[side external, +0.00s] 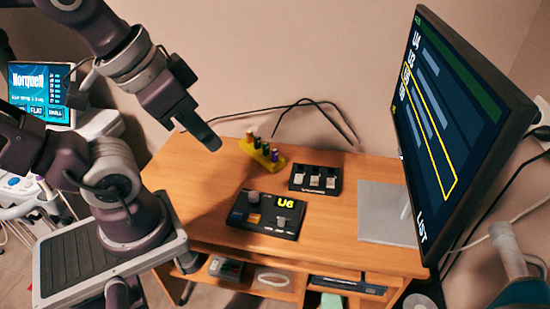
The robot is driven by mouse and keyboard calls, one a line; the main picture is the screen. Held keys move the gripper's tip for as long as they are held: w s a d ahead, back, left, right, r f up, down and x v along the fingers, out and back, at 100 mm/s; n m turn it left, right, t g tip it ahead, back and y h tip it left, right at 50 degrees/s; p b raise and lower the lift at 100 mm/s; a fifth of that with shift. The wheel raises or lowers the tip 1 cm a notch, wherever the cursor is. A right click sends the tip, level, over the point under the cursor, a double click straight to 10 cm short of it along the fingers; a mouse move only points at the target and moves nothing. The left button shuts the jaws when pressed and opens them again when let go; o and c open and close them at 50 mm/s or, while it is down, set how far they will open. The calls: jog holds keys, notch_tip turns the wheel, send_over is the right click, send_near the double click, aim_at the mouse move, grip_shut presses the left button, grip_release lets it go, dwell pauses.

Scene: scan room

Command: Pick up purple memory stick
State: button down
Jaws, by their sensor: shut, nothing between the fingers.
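The purple memory stick (275,155) stands upright at the right end of a small yellow holder (248,151). My gripper (213,145) is shut and empty. It shows in the picture just left of the holder and apart from it, raised above the table. How high it is above the wood I cannot tell exactly.
A large monitor (455,130) stands on a grey base (385,212) at the right. Black cables (300,103) run behind the table.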

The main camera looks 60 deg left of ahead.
jog(key=c, duration=2.1)
grip_release()
jog(key=o, duration=0.9)
jog(key=m+g+h, duration=0.4)
jog(key=m+g, duration=0.1)
jog(key=m, duration=1.1)
send_over(274, 150)
jog(key=a, duration=0.2)
notch_tip(274, 150, down, 25)
jog(key=x, duration=0.7)
jog(key=shift+s+a+f, duration=0.1)
jog(key=shift+a+f, duration=0.05)
jog(key=shift+f, duration=0.1)
